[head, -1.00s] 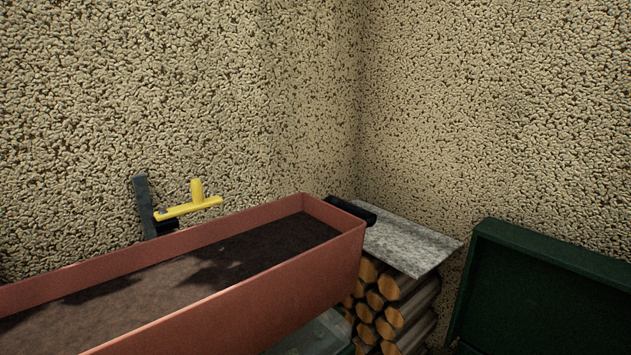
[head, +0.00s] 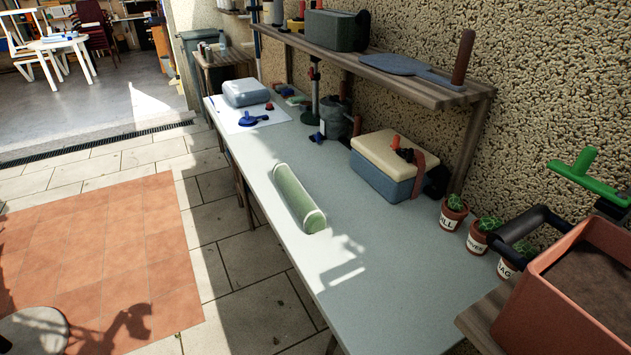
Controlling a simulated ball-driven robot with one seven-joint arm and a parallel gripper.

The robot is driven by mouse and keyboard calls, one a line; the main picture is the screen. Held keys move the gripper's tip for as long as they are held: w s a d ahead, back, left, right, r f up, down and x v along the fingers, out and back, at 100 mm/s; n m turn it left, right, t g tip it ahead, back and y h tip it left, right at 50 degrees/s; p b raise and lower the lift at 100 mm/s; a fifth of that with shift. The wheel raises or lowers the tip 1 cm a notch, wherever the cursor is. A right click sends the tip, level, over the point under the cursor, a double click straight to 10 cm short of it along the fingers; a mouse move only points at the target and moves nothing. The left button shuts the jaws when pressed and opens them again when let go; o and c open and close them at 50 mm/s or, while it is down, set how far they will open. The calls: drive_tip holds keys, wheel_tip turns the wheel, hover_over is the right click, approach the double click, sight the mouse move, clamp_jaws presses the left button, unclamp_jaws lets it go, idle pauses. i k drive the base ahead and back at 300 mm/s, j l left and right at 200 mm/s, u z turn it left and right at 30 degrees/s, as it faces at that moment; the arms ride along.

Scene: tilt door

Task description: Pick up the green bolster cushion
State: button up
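The green bolster cushion (head: 297,200) is a pale green, long rounded roll. It lies on the long grey-topped table (head: 400,270), with its length running from back left to front right, near the table's left edge. Its near end and top are in full view and nothing covers it. My gripper is not in view in the head view, so I cannot see whether it is open or shut.
A blue cooler with a cream lid (head: 388,165) stands behind the cushion to the right. Several potted succulents (head: 453,212) line the wall side, near a terracotta planter (head: 560,310). A wooden shelf (head: 400,80) overhangs the table's back. Paving (head: 240,260) left of the table looks clear.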

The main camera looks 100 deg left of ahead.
sight(313, 220)
drive_tip(key=j+u, duration=0.1)
drive_tip(key=u, duration=2.45)
